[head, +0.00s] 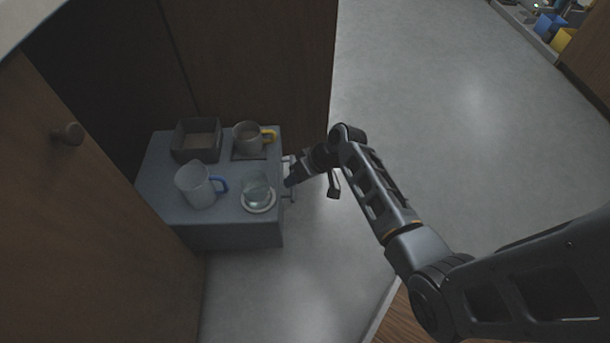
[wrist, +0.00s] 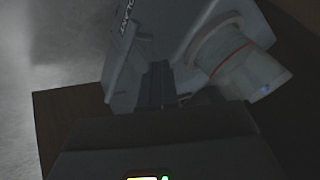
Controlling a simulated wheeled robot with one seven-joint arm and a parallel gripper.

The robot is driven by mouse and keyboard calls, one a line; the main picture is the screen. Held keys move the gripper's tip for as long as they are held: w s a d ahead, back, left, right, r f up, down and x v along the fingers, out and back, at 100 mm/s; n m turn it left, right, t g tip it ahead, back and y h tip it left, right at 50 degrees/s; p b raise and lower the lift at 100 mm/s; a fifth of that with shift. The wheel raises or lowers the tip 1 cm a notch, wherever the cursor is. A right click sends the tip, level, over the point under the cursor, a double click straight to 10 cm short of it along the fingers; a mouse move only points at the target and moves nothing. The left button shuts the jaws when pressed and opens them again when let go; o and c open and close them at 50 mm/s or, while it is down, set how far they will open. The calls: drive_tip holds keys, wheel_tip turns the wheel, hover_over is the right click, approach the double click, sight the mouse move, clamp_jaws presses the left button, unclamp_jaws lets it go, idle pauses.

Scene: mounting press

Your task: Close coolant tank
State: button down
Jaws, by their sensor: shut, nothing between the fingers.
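A grey box-like unit, apparently the coolant tank (head: 225,236), stands out from between brown cabinet panels in the head view. A pale handle (head: 291,192) is on its right side. My gripper (head: 287,182) is at that right side, close to the handle; whether it touches cannot be told. In the wrist view my gripper (wrist: 157,68) is shut and empty, its fingers in front of a grey lettered face (wrist: 150,35), probably the tank's. A pale cylinder with a red ring (wrist: 235,60) is beside the fingers there.
On the unit's top stand a dark open box (head: 197,140), a mug with a yellow handle (head: 247,139), a clear jug with a blue handle (head: 196,187) and a glass on a round dish (head: 257,194). A cabinet door (head: 90,200) is at left.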

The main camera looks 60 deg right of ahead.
sight(275, 190)
drive_tip(key=shift+w+a+r, duration=0.1)
drive_tip(key=shift+w+a, duration=0.15)
drive_tip(key=shift+a, duration=0.45)
drive_tip(key=shift+w+a, duration=0.25)
drive_tip(key=shift+a, duration=0.4)
drive_tip(key=shift+w, duration=0.1)
